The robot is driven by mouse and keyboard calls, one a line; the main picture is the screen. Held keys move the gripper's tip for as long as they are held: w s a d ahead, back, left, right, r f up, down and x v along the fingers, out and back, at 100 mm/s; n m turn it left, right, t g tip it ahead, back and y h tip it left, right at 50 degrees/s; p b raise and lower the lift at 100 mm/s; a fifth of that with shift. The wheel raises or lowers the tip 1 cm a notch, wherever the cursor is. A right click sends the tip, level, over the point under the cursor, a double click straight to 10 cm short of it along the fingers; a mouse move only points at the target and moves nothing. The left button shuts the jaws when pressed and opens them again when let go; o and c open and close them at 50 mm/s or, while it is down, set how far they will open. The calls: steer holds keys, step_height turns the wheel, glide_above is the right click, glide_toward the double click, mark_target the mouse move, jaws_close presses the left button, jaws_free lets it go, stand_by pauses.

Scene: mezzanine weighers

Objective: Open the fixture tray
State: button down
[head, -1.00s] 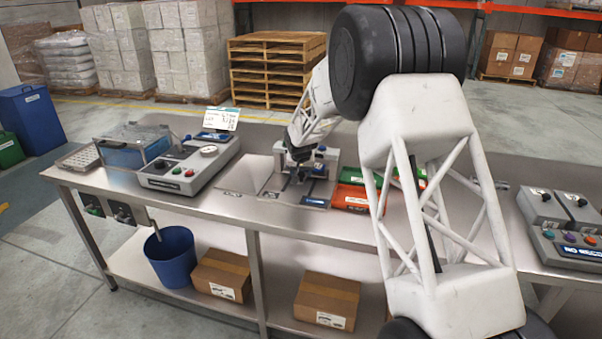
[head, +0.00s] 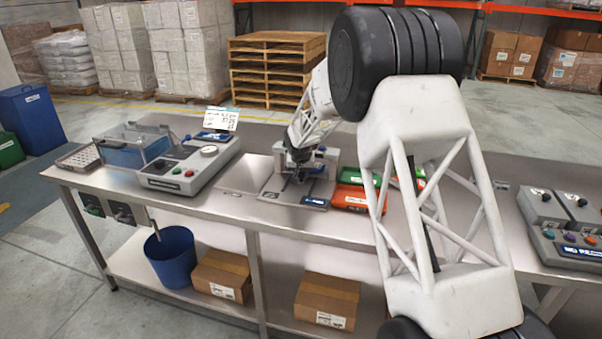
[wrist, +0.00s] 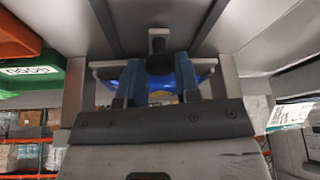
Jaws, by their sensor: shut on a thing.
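The fixture (head: 326,160) stands mid-bench, a pale grey block on a flat grey base plate with a dark blue label at its front. My gripper (head: 299,171) is low over that plate, in front of the block. In the wrist view my gripper (wrist: 157,82) has its two dark fingers close around a small dark knob (wrist: 158,63), with a grey post beyond it. It is shut on this knob, which appears to be the fixture tray's handle. A blue part shows behind the fingers. The fingers hide much of the tray, and how far it is open cannot be told.
A grey control console (head: 190,165) with a dial stands to the left, beside a clear-lidded box (head: 130,150). Red and green bins (head: 350,196) sit close on the right, partly behind my arm. Button boxes (head: 565,235) are at far right. Bare steel lies left of the fixture.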

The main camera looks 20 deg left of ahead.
steer(key=shift+s, duration=5.35)
steer(key=c, duration=0.8)
jaws_free()
steer(key=shift+r, duration=0.1)
steer(key=shift+v, duration=3.8)
